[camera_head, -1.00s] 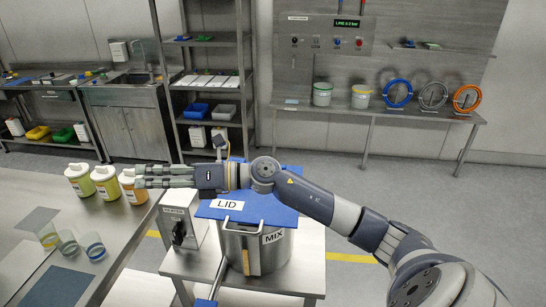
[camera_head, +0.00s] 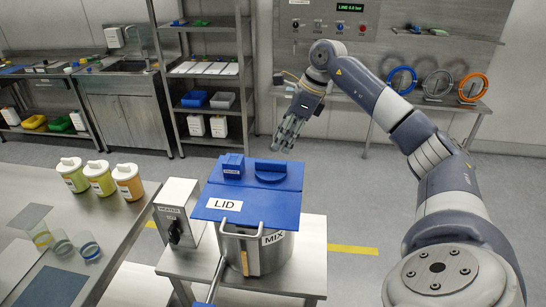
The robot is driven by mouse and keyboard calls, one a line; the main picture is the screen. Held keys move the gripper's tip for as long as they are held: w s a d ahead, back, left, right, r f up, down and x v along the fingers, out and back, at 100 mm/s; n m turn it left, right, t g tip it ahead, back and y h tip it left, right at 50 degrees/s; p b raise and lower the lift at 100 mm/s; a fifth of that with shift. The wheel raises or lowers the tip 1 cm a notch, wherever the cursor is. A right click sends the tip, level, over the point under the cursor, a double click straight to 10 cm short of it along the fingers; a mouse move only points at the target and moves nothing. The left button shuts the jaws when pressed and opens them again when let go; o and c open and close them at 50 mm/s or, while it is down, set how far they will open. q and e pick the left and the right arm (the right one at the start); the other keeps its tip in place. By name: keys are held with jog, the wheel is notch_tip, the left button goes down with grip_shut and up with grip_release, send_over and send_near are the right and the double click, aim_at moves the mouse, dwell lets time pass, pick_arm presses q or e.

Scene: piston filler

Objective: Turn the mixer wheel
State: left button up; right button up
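The mixing pot (camera_head: 276,255), marked MIX, stands on a metal cart. A blue cover with a LID label (camera_head: 232,204) lies across its top. On the rear part of the cover are a raised round blue piece (camera_head: 271,171) and a small blue block (camera_head: 233,166). No part is clearly marked as the mixer wheel; I cannot tell whether the round piece is it. My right gripper (camera_head: 284,143) hangs above and behind the cover, fingers pointing down, apart from it and holding nothing visible. Its finger opening is unclear. My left gripper is out of view.
A thin rod with a blue end (camera_head: 205,304) is at the cart's front. Coloured rings (camera_head: 402,80) stand on the back bench.

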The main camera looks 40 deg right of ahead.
aim_at(272, 161)
jog(key=p+x, duration=0.2)
jog(key=x, duration=0.6)
jog(key=shift+w+f, duration=0.1)
grip_shut()
